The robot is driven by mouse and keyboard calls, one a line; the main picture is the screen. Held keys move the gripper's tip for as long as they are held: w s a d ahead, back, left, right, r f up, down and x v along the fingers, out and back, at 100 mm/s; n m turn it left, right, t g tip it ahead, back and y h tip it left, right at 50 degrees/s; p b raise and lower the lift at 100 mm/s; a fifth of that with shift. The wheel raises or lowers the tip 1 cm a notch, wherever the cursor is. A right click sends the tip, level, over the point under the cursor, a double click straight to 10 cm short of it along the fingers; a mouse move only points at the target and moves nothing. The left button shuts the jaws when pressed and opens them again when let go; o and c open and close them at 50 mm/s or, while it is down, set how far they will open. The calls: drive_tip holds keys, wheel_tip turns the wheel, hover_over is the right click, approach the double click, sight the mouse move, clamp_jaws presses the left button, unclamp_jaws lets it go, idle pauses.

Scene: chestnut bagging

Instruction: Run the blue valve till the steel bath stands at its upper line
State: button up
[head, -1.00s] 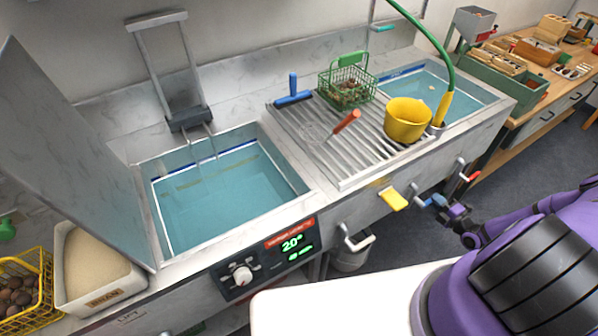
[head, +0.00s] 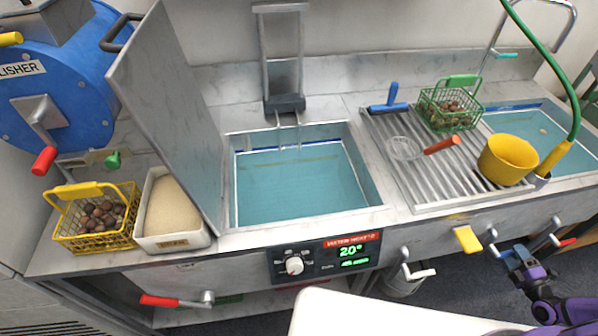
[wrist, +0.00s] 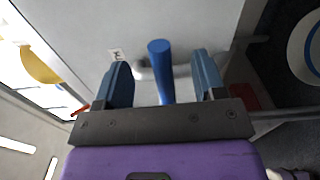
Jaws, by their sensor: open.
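The steel bath (head: 375,190) at centre holds blue-green water (head: 290,195). A dark blue line (head: 326,142) runs high on its back wall, above the water; a yellowish band shows lower down. Two thin streaks hang from the spout (head: 284,104); I cannot tell whether they are running water. The blue valve (head: 495,250) is on the counter front at the right. My gripper (head: 518,262) is beside it. In the wrist view, the blue handle (wrist: 160,72) stands between the jaws of my gripper (wrist: 160,85), which are open with gaps on both sides.
Yellow (head: 467,239), white (head: 418,273) and red (head: 566,242) handles flank the blue one. A yellow bucket (head: 507,160) and a green basket (head: 447,108) stand on the drainer. A second basin (head: 590,140) lies at right. A white surface (head: 370,315) fills the front.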

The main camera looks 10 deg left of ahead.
drive_tip(key=v, duration=0.9)
idle(0.3)
drive_tip(key=shift+r, duration=0.1)
